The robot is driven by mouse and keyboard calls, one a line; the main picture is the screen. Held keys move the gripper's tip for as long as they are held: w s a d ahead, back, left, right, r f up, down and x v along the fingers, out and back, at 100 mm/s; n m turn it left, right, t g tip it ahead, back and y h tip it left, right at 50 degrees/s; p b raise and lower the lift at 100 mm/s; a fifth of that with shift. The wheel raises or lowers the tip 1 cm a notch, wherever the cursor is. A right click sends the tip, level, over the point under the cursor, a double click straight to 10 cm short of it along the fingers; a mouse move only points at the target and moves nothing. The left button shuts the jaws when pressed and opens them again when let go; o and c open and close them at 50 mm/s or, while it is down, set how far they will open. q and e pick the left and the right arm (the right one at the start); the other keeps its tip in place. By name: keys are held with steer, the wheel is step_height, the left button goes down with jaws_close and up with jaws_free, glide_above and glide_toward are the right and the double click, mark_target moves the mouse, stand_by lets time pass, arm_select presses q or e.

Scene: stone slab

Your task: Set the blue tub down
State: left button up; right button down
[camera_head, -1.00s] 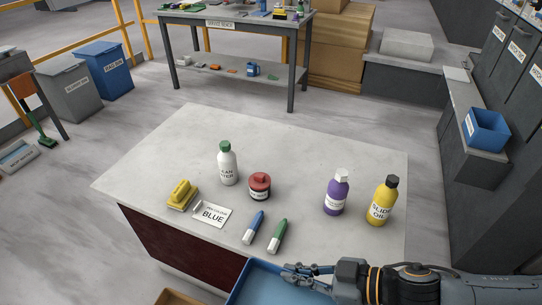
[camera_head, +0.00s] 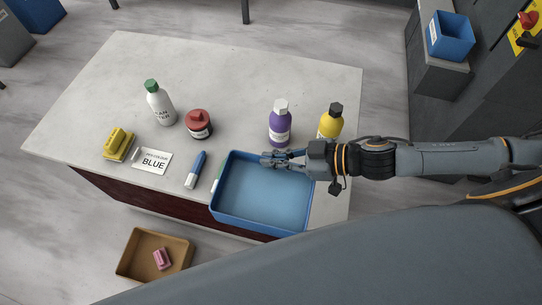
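The blue tub (camera_head: 262,200) is an open, empty, shallow rectangular box over the near right part of the pale stone slab (camera_head: 265,80). Its near side lies close to the slab's front edge. I cannot tell whether its base touches the slab. My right gripper (camera_head: 268,159) reaches in from the right and is shut on the tub's far rim. The tub hides most of the green marker (camera_head: 217,176). My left gripper is not in view.
A purple bottle (camera_head: 280,128) and a yellow bottle (camera_head: 330,121) stand just behind the tub. A blue marker (camera_head: 196,168), BLUE card (camera_head: 152,161), yellow brush (camera_head: 118,144), red-lidded jar (camera_head: 199,125) and white bottle (camera_head: 160,105) are left. A brown box (camera_head: 135,262) sits below. The slab's back is clear.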

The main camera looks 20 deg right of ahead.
steer(key=shift+w+d+f, duration=0.45)
steer(key=shift+w+f, duration=1.3)
steer(key=shift+f, duration=0.15)
steer(key=shift+w+d+f, duration=0.45)
steer(key=shift+w+f, duration=1.3)
steer(key=shift+f, duration=0.1)
steer(key=shift+w+d+f, duration=0.45)
steer(key=shift+w+f, duration=1.3)
steer(key=shift+f, duration=0.15)
steer(key=c, duration=2)
jaws_free()
steer(key=shift+s+d+f, duration=0.1)
steer(key=shift+f, duration=0.15)
steer(key=o, duration=0.5)
steer(key=shift+r, duration=0.1)
